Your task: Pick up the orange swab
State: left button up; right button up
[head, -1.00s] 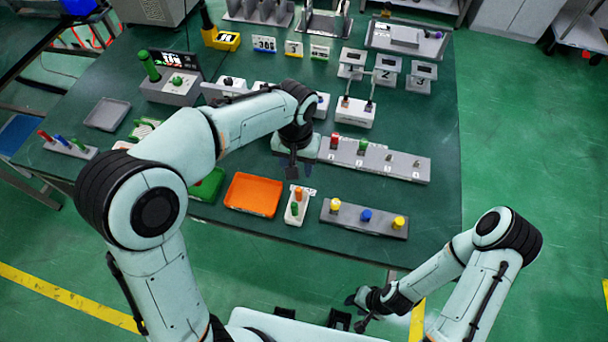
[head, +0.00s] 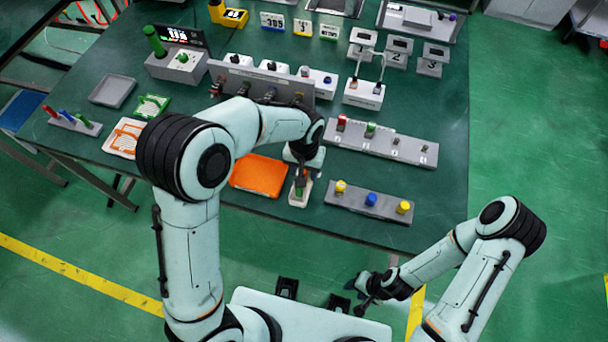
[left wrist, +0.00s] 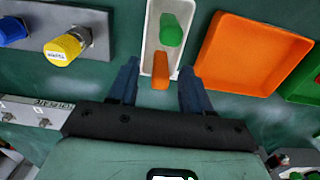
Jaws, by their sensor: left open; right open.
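The orange swab (left wrist: 160,74) stands in a small white holder (left wrist: 151,32), beside a green swab (left wrist: 171,30). In the left wrist view my left gripper (left wrist: 159,68) is open, with one finger on each side of the orange swab and gaps between. In the head view my left gripper (head: 299,190) is over the white holder (head: 306,200) and hides the orange swab. My right gripper (head: 356,297) is open and empty, off the table's front edge.
An orange tray (head: 258,177) lies just left of the holder. A grey block with yellow and blue knobs (head: 368,203) lies to the right. A longer grey rack (head: 385,143) is behind it. The table's front edge is close by.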

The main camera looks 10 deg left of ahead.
pick_arm(q)
jog(key=shift+f, duration=0.45)
grip_shut()
jog(key=shift+r, duration=0.2)
